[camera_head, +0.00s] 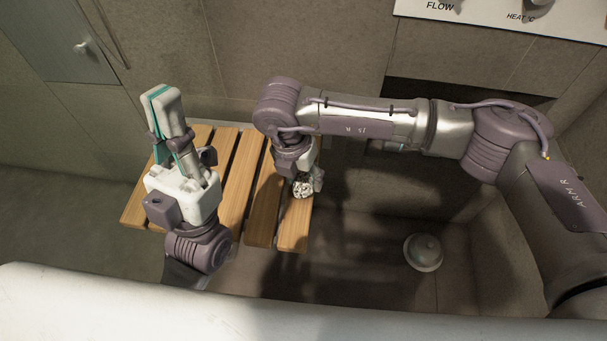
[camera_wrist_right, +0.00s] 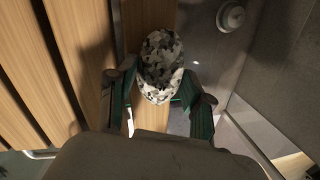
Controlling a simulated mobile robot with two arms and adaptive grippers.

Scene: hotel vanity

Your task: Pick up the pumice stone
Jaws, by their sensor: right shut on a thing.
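The pumice stone (camera_head: 302,187) is a mottled black, white and grey lump. In the head view it shows at the right side of the slatted wooden bench (camera_head: 240,185), beneath my right gripper (camera_head: 305,180). In the right wrist view the stone (camera_wrist_right: 161,62) sits between the two green-padded fingers of my right gripper (camera_wrist_right: 160,95), which is shut on it. I cannot tell whether the stone still touches the slat. My left gripper (camera_head: 162,105) points upward at the left, in front of the bench. Its fingers overlap from this angle, so its opening is unclear.
A round metal fitting (camera_head: 423,252) is on the dark floor right of the bench. Tiled walls stand behind, with a control panel (camera_head: 500,14) at the upper right and a metal panel (camera_head: 62,38) at the upper left. A white edge (camera_head: 250,310) crosses the foreground.

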